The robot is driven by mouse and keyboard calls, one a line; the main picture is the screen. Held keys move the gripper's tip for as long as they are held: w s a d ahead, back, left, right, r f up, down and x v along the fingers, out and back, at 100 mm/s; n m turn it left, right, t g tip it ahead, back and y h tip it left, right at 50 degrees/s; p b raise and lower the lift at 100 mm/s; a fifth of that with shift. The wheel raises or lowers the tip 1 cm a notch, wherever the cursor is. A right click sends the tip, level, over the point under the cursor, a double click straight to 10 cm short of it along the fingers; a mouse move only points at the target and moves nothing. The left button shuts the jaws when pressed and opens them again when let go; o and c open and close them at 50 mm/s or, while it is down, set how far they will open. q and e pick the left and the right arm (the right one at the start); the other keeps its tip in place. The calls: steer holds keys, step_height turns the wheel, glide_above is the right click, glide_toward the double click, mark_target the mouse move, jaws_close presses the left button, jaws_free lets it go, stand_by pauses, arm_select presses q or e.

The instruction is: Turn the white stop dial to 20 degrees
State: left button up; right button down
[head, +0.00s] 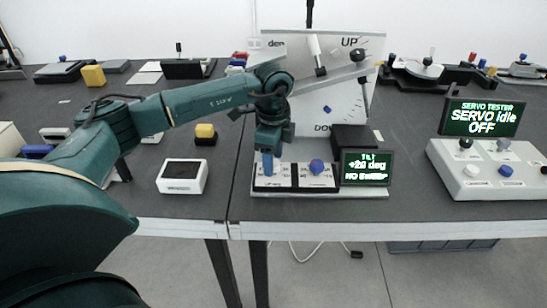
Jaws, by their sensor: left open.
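A white tilt rig has an upright board (345,95) marked UP and DOWN, a base (330,190) and a small display (366,167) that appears to read TILT +20 deg, NO SWEEP. A white cylindrical piece (314,45) sits near the board's top, beside a tilted grey bar (345,75). I cannot tell which part is the white stop dial. A round blue knob (317,166) stands on the base. My left gripper (269,153) is open, pointing down over the base's left control panel, at a blue upright piece (268,163). Whether they touch is unclear. My right gripper is not in view.
A servo tester (487,172) with a display reading SERVO idle OFF stands at the right. A small white box (183,176) with a dark face lies left of the rig. Yellow blocks and other devices lie farther back. The dark table (410,208) is clear near its front edge.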

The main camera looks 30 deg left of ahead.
arm_select(q)
steer(key=shift+f, duration=0.25)
steer(key=c, duration=1)
